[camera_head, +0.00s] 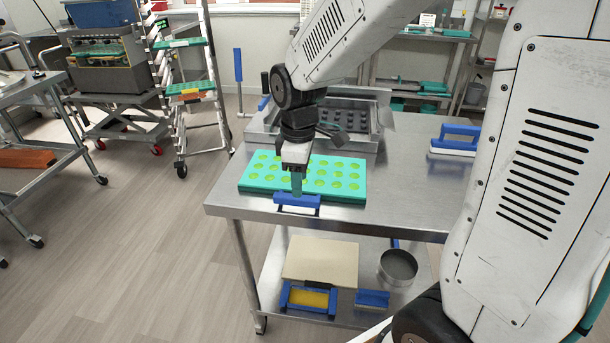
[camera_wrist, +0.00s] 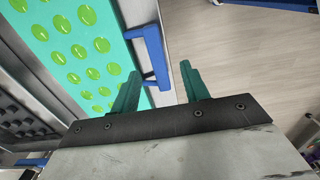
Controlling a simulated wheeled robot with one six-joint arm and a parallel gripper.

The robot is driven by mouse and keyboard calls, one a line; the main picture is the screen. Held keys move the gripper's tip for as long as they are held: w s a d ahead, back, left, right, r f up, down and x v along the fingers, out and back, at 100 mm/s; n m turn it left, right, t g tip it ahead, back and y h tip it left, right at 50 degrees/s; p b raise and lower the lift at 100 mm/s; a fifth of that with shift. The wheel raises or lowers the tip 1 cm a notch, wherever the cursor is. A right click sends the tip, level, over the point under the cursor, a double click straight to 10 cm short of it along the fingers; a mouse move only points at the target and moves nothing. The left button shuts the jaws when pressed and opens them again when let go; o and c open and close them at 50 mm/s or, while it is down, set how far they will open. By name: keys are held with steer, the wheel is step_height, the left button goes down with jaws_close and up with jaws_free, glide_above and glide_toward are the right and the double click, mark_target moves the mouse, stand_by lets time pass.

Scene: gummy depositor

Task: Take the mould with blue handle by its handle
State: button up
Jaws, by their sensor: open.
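The mould (camera_head: 262,178) is a flat teal tray with rows of yellow-green cavities, lying on the steel table. Its blue handle (camera_head: 312,201) sticks out at the table's front edge. In the wrist view the mould (camera_wrist: 62,32) fills the upper left, and its blue handle (camera_wrist: 155,52) runs down from its edge. My gripper (camera_head: 296,188) is over the handle in the head view and hides part of it and of the mould. In the wrist view my gripper (camera_wrist: 160,72) is open, and the handle's lower end shows between its two teal fingers. I cannot tell whether they touch it.
A steel depositor tray (camera_head: 350,115) stands behind the mould. A blue-handled scraper-like tool (camera_head: 455,138) lies on the table's right. The lower shelf holds a beige board (camera_head: 320,262), a yellow item in a blue frame (camera_head: 308,298) and a round pan (camera_head: 398,266). A rack stands behind left.

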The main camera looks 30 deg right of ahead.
steer(key=f, duration=0.4)
steer(key=w+f, duration=0.1)
steer(key=f, duration=0.2)
steer(key=shift+a, duration=0.2)
steer(key=shift+r, duration=0.1)
jaws_close()
